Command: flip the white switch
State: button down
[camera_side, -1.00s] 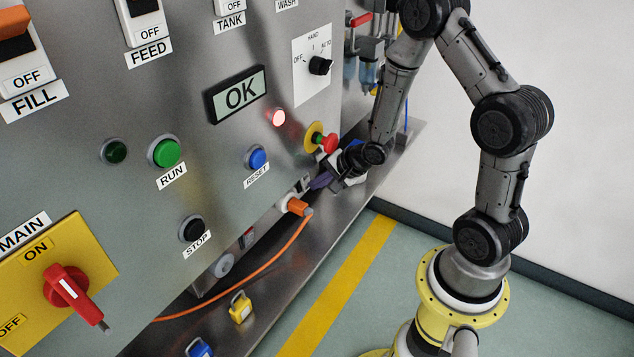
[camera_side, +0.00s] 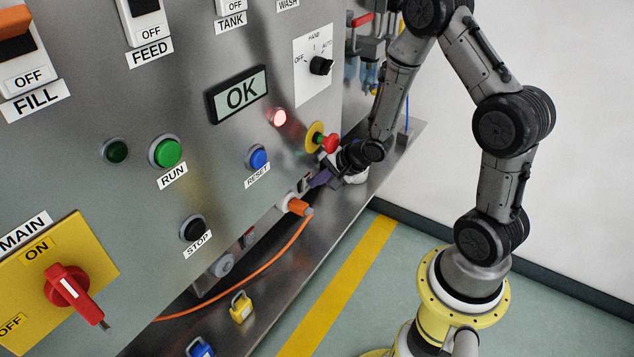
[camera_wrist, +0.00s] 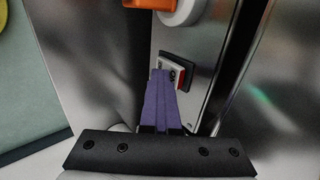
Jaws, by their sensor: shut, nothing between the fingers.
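My gripper (camera_wrist: 162,75) has purple fingers, pressed together and empty. In the wrist view their tips overlap a small rocker switch (camera_wrist: 181,77) with a dark frame and red and pale parts, on a narrow metal strip. The fingers hide part of it, and I cannot tell whether they touch it or which way it is set. In the side view my gripper (camera_side: 318,179) is low at the panel's right end, below the red mushroom button. The switch there is too small and covered to make out clearly.
An orange plug (camera_side: 296,206) with an orange cable sits close to my gripper. The red mushroom button (camera_side: 331,142) sticks out just above my wrist. A metal ledge (camera_side: 330,225) runs below the panel. A yellow padlock (camera_side: 240,308) stands on the ledge.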

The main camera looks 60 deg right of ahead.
jog(key=shift+w+r, duration=0.1)
jog(key=shift+r, duration=0.3)
jog(key=s+f+v, duration=0.1)
jog(key=s+v, duration=0.1)
jog(key=v, duration=1.1)
jog(key=shift+f, duration=0.35)
jog(key=shift+s, duration=0.1)
jog(key=shift+s+f, duration=0.15)
jog(key=shift+f, duration=0.55)
